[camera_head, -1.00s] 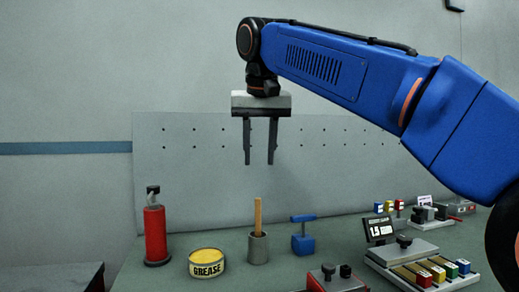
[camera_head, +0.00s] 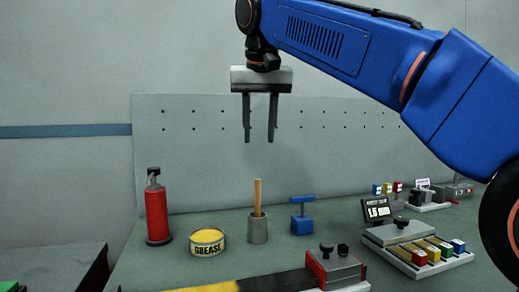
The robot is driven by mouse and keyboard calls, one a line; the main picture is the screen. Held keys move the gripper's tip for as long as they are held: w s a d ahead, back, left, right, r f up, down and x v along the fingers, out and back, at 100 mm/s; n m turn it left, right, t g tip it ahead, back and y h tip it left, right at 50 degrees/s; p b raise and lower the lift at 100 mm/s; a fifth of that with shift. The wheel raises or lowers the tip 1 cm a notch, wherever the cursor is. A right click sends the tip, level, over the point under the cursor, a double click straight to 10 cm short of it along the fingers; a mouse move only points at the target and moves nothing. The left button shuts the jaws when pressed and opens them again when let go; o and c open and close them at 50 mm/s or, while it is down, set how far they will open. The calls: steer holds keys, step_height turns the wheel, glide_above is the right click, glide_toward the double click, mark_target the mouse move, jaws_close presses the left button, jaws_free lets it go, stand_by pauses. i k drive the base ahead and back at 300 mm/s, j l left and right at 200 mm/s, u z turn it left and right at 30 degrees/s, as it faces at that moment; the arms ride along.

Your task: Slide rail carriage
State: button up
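What looks like the rail carriage is a grey block with red sides and two black knobs (camera_head: 332,267), at the front middle of the bench. It sits at the right end of a black and yellow strip (camera_head: 240,285); the bottom edge of the picture cuts off the strip, so I cannot tell how it joins the carriage. My gripper (camera_head: 260,140) hangs pointing down, high above the bench, in front of the perforated back panel. Its two dark fingers are apart with nothing between them. It is well above and to the left of the carriage.
On the bench stand a red bottle (camera_head: 157,212), a grease tin (camera_head: 207,242), a grey pot with a wooden stick (camera_head: 257,226) and a blue tool (camera_head: 302,214). At right is a tray with several coloured blocks (camera_head: 420,248) and a small display (camera_head: 377,209).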

mark_target(333, 271)
steer(key=k, duration=1)
